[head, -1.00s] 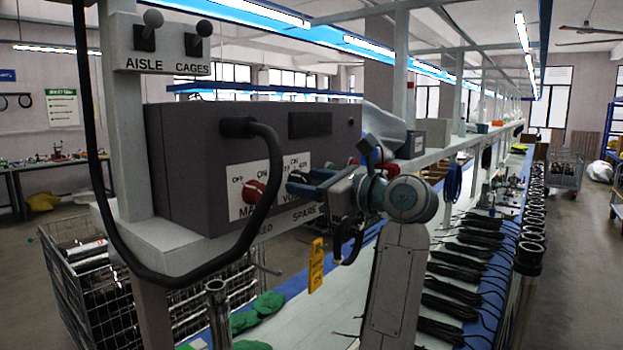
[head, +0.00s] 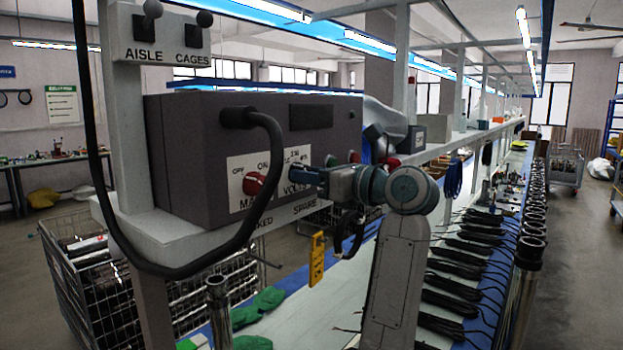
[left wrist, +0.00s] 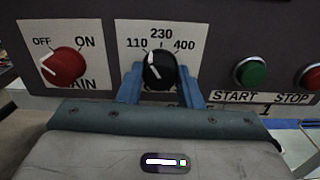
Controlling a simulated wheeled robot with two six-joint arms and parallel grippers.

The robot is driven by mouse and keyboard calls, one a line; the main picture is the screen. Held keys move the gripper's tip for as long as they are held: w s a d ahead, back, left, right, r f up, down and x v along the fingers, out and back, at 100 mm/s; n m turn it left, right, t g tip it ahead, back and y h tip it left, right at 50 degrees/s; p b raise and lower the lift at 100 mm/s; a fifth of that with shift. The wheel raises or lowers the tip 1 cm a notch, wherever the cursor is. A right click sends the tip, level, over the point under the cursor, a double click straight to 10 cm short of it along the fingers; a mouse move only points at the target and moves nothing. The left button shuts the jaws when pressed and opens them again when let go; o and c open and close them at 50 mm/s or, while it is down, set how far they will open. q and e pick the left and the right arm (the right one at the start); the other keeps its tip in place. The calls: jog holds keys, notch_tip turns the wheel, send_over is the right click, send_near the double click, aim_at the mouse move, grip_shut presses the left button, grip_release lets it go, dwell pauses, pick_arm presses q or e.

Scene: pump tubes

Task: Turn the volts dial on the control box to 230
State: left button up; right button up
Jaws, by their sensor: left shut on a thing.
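The grey control box (head: 200,150) stands on a shelf at left centre in the head view. Its volts dial is a black knob (left wrist: 160,72) under the marks 110, 230 and 400 in the left wrist view. The knob's white line points up and left, between 110 and 230. My left gripper (left wrist: 160,92) is shut on the volts dial, a blue finger at either side of it. In the head view my left gripper (head: 328,182) reaches the box's front from the right and hides most of the dial. My right gripper is not in view.
The red main knob (left wrist: 64,66) is left of the dial, its white line toward OFF. The green start button (left wrist: 250,71) and red stop button (left wrist: 310,77) are to the right. A thick black cable (head: 270,190) loops in front of the box. A yellow tag (head: 317,258) hangs below.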

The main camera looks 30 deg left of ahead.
pick_arm(q)
jog(key=shift+m, duration=2.9)
jog(key=shift+r, duration=0.1)
jog(key=o, duration=1)
jog(key=shift+w, duration=0.1)
jog(key=shift+d, duration=0.1)
